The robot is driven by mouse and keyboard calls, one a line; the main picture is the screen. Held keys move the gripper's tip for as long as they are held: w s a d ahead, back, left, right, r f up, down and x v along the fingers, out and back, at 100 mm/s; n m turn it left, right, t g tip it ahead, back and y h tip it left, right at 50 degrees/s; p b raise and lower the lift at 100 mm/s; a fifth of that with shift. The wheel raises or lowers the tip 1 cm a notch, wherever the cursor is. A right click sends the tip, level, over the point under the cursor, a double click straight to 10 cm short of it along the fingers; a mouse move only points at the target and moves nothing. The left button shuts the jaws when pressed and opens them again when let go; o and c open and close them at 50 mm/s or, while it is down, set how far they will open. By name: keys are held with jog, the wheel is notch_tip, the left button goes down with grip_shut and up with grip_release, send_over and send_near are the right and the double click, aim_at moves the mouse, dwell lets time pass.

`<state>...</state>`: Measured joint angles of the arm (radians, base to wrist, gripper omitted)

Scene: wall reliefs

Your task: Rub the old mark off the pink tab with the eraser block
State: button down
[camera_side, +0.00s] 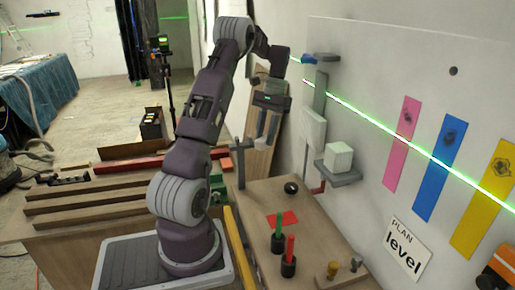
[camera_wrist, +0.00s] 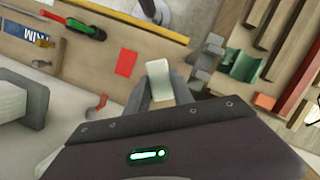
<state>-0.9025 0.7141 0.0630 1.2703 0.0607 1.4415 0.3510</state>
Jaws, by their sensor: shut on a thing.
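The pink tab (camera_side: 398,155) hangs on the white wall at the right of the side view, with a dark smudged mark (camera_side: 409,115) near its top. My gripper (camera_side: 267,132) is up in the air, well to the left of the tab and apart from it. In the wrist view, my gripper (camera_wrist: 160,93) is shut on a pale block (camera_wrist: 158,78), which looks like the eraser block. In the side view the block cannot be made out clearly between the fingers. The pink tab does not show in the wrist view.
A blue tab (camera_side: 436,175) and a yellow tab (camera_side: 482,205), both marked, hang right of the pink one. A pale cube (camera_side: 338,157) on a grey shelf juts from the wall between gripper and tabs.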

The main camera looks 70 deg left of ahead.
jog(key=r, duration=0.1)
jog(key=w+r+n+t+y, duration=0.1)
jog(key=r, duration=0.1)
jog(key=r+t, duration=0.1)
jog(key=r, duration=0.1)
jog(key=shift+w+d, duration=0.1)
jog(key=shift+w, duration=0.3)
jog(key=w+d+r+t+y, duration=0.6)
jog(key=d+r+t, duration=0.2)
jog(key=d+r, duration=0.3)
jog(key=s+d+r+m+t+h, duration=0.1)
jog(key=s+d+m+t+h, duration=0.2)
jog(key=d, duration=0.8)
jog(key=s+d+r+m+t+h, duration=0.15)
jog(key=d+m+t, duration=0.3)
jog(key=d, duration=0.65)
jog(key=w, duration=0.6)
jog(key=shift+w, duration=0.2)
jog(key=shift+w+d+r+h, duration=0.1)
jog(key=shift+w+h, duration=0.15)
jog(key=shift+w, duration=0.65)
